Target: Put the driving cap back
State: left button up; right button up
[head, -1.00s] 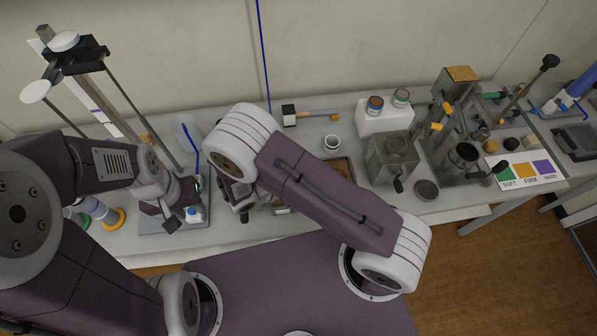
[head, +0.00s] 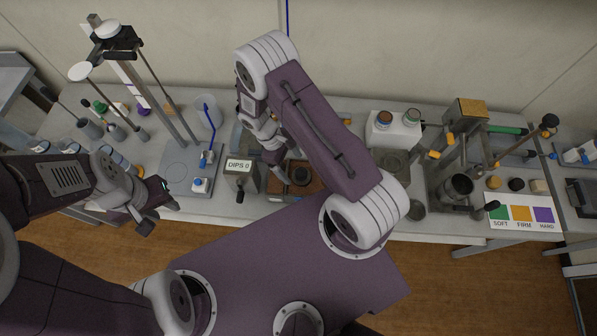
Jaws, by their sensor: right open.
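I cannot tell for sure which piece is the driving cap. A dark round piece (head: 301,174) sits in a brown tray (head: 312,189) at the middle of the bench and may be it. My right gripper (head: 277,158) is open just left of and above this piece, partly hidden by its own wrist; I see nothing held in it. My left gripper (head: 155,207) is in front of the bench's left part, its fingers apart and empty, left of the small white bottle with a blue top (head: 200,185).
A grey box marked DIPS 0 (head: 240,176) stands left of the tray. A grey plate (head: 177,168) with a tall stand lies further left. At the right are a metal apparatus (head: 458,187) and a colour card (head: 522,213). My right arm covers part of the bench.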

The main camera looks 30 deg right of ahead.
aim_at(300, 171)
jog(key=shift+s+d+f, duration=0.1)
jog(key=shift+d+f, duration=0.05)
jog(key=shift+f, duration=0.15)
jog(key=shift+s+d+f, duration=0.1)
jog(key=shift+d+f, duration=0.05)
jog(key=shift+s+d+f+p, duration=0.6)
jog(key=shift+d+f+p, duration=0.1)
jog(key=shift+d+p, duration=0.15)
jog(key=x, duration=0.2)
jog(key=shift+w+f, duration=0.1)
jog(key=shift+f, duration=0.55)
jog(key=c, duration=1)
grip_shut()
